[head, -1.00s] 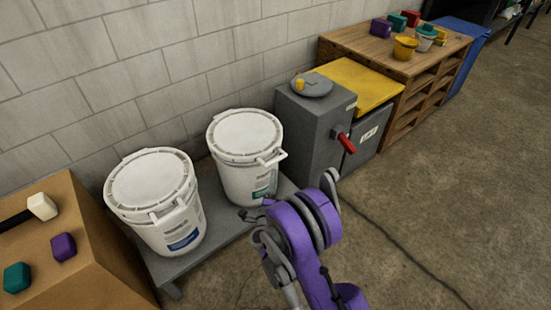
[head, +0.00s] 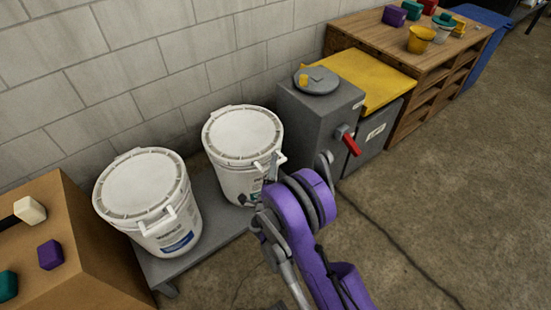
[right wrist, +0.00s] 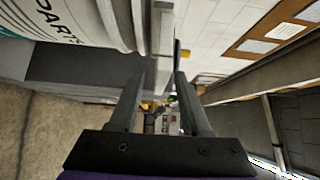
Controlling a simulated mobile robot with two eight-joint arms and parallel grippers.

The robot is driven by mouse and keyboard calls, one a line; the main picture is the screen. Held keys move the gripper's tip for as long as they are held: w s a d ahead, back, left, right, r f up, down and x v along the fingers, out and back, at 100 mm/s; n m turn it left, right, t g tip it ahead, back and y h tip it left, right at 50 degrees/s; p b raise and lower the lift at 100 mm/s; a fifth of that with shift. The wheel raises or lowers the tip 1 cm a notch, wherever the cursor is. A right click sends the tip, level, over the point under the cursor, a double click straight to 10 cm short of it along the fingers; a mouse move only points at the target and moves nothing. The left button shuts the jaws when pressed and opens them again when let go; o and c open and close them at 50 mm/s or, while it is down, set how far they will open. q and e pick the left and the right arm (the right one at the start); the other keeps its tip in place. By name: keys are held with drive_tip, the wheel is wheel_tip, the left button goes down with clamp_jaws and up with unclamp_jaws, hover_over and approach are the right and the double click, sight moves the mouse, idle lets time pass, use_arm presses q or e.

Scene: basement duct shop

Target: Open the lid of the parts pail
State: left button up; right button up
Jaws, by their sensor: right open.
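Two white lidded pails stand on a low grey platform. The right-hand pail (head: 236,181) has a teal-marked label, and its shut lid (head: 243,132) has a tab (head: 268,162) at the front right. In the right wrist view, lettering reading "PARTS" shows on the near pail (right wrist: 85,25). My right gripper (head: 268,178) is beside this pail's front right side, just below the tab. In the wrist view its fingers (right wrist: 158,85) are open, with a pale bar, apparently the tab, ahead between them. Contact cannot be told. My left gripper is out of view.
The other pail (head: 150,200) stands at left on the platform (head: 205,240). A grey box with a red lever (head: 348,142) stands close right of the parts pail. A cardboard-coloured box (head: 100,255) is at lower left. The floor at right is clear.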

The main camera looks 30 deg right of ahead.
drive_tip(key=shift+w+d, duration=0.25)
drive_tip(key=shift+w, duration=0.05)
clamp_jaws()
idle(1.4)
